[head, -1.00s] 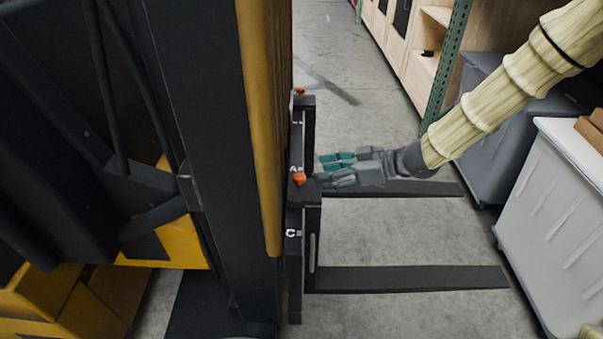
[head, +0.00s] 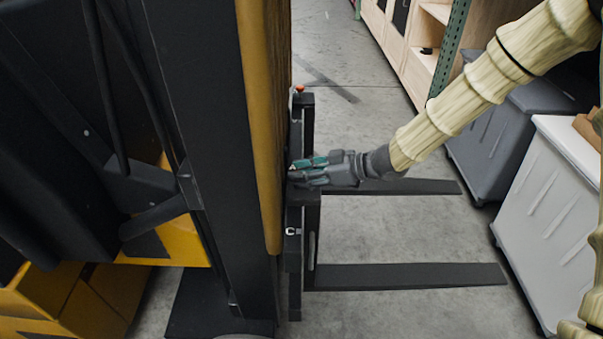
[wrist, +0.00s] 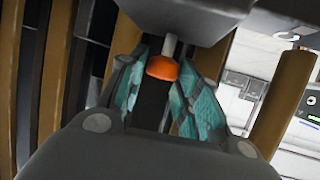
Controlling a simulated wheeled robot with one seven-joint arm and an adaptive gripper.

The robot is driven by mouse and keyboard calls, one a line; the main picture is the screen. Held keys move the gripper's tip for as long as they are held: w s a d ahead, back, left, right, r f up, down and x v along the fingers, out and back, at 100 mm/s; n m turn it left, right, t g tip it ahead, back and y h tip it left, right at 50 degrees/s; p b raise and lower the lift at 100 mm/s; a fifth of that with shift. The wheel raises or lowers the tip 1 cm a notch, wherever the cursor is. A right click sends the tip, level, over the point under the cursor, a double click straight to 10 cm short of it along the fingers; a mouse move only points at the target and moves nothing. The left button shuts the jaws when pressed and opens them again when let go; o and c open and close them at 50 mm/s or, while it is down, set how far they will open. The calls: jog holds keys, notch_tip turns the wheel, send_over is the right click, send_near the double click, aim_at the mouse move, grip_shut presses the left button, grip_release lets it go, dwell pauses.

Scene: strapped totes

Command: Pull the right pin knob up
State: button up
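An orange pin knob (wrist: 162,68) on a short grey stem shows in the wrist view, between my gripper's two teal finger pads. My gripper (wrist: 163,92) is open, with the fingers spread on either side of the knob; contact cannot be made out. In the head view my gripper (head: 296,172) reaches in from the right at the black fork carriage (head: 303,205) and hides this nearer knob. A second orange knob (head: 299,89) stands on the far end of the carriage, clear of my gripper.
The yellow and black lift mast (head: 258,130) rises just left of the carriage. Two black forks (head: 410,276) extend right over bare concrete. A light grey tote (head: 548,205) and a dark grey tote (head: 487,140) stand at the right, near a wooden shelf with a green post.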

grip_shut()
jog(key=shift+r+p, duration=1.15)
jog(key=shift+r, duration=0.15)
jog(key=o, duration=0.6)
grip_release()
jog(key=shift+r, duration=0.1)
jog(key=shift+d, duration=0.1)
jog(key=v, duration=1.1)
jog(key=shift+s+d, duration=0.15)
jog(key=shift+d, duration=0.25)
